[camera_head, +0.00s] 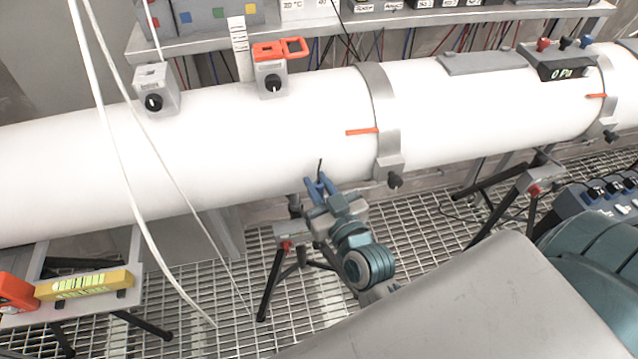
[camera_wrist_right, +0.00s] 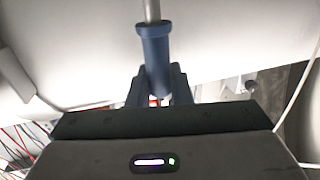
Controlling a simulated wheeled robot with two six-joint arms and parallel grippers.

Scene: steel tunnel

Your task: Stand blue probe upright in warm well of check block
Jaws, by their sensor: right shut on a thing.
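My right gripper (camera_head: 320,186) is in front of the white pipe, near its lower edge, with its fingers pointing up the picture. In the right wrist view it is shut on the blue probe (camera_wrist_right: 154,50), which has a blue handle with a collar and a grey metal rod. The probe points away from the gripper; the lower handle is between the fingers. In the head view a thin dark line rises from between the fingertips. A white block (camera_head: 306,10) marked "20 °C" on the shelf may be the check block; its top and wells are cut off. My left gripper is not in view.
The large white pipe (camera_head: 250,140) crosses the view, with clamps and knobs. The shelf (camera_head: 400,22) with boxes runs behind it. White cables (camera_head: 125,190) hang at left. A yellow level (camera_head: 85,284) lies on a stand at lower left. Tripod legs stand on the grating.

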